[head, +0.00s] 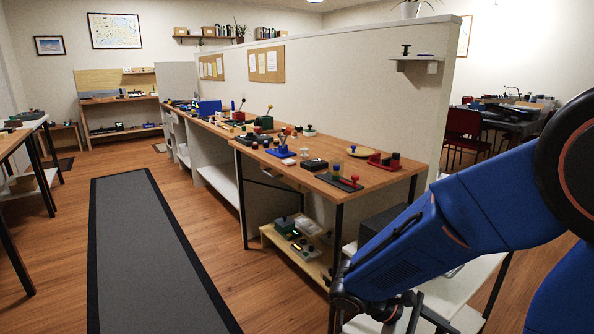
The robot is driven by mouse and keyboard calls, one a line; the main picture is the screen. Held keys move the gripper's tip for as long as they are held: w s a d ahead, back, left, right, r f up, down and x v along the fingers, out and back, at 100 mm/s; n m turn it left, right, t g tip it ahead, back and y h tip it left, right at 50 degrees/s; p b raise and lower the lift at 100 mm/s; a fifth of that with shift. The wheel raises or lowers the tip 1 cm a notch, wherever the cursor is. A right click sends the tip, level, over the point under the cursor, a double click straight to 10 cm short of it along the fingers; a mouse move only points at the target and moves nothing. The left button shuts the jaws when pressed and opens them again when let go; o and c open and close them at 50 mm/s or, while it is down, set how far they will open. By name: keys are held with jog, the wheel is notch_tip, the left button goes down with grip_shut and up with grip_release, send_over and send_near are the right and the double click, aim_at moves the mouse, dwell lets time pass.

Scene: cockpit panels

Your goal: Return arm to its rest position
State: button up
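My blue arm reaches in from the right edge and slopes down to the left. My gripper (385,316) is at its lower end, at the bottom edge of the head view, and is partly cut off. It is in front of a white low surface (462,290) and below the near end of the wooden bench. Dark finger parts show, but whether they are open or shut, and whether they hold anything, is unclear.
A long wooden bench (385,188) with coloured panels and knobs runs along the partition wall (350,90). A lower shelf (290,250) with a control box stands under it. A grey floor mat (150,250) lies clear at left; another table (22,140) stands far left.

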jog(key=s+a+r+m+t+y, duration=0.3)
jog(key=s+r+m+t+y, duration=0.4)
jog(key=r+y, duration=0.3)
jog(key=shift+s+a+m+y, duration=0.15)
jog(key=shift+a+m+y, duration=0.15)
jog(key=shift+m+y, duration=0.45)
dwell(1.9)
